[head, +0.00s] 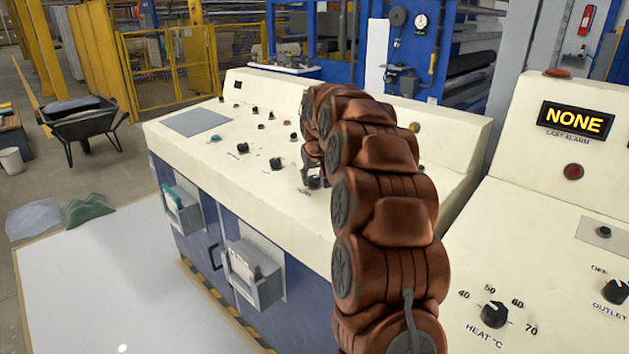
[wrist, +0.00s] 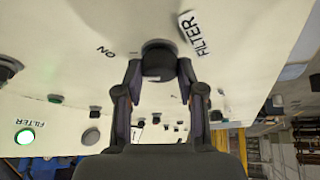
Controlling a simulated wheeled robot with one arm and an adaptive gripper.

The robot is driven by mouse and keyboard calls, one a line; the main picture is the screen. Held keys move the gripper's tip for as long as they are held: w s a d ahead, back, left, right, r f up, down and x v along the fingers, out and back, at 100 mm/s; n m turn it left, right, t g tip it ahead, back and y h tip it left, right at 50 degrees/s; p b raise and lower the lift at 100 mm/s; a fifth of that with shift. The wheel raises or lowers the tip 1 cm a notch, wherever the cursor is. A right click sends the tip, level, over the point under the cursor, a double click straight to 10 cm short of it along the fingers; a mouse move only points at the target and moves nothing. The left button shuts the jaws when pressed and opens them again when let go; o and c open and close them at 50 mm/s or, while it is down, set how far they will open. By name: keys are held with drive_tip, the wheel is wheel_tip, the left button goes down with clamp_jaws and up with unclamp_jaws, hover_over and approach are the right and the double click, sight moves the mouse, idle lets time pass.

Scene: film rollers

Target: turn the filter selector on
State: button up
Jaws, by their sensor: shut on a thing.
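The filter selector (wrist: 158,60) is a black round knob on the cream console top, upper middle in the wrist view. A "FILTER" label (wrist: 195,34) is beside it, and "ON" (wrist: 119,52) is printed on its left. My gripper (wrist: 158,78) has one finger on each side of the knob and is shut on it. The direction the knob points is not clear. In the head view my gripper (head: 314,181) is low at the console top, and my arm hides much of the area around it.
The cream console (head: 225,165) carries several other knobs and buttons. A green-lit round lamp (wrist: 25,137) near another "FILTER" label shows in the wrist view. A second panel (head: 520,215) at right has a "NONE" display (head: 575,121) and a heat knob (head: 494,314).

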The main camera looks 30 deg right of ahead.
drive_tip(key=shift+m, duration=0.3)
drive_tip(key=o, duration=1.1)
drive_tip(key=shift+o, duration=0.2)
drive_tip(key=shift+r, duration=0.1)
drive_tip(key=v, duration=1.1)
drive_tip(key=shift+s+a+r, duration=0.15)
drive_tip(key=shift+a+r, duration=0.1)
drive_tip(key=shift+r, duration=0.05)
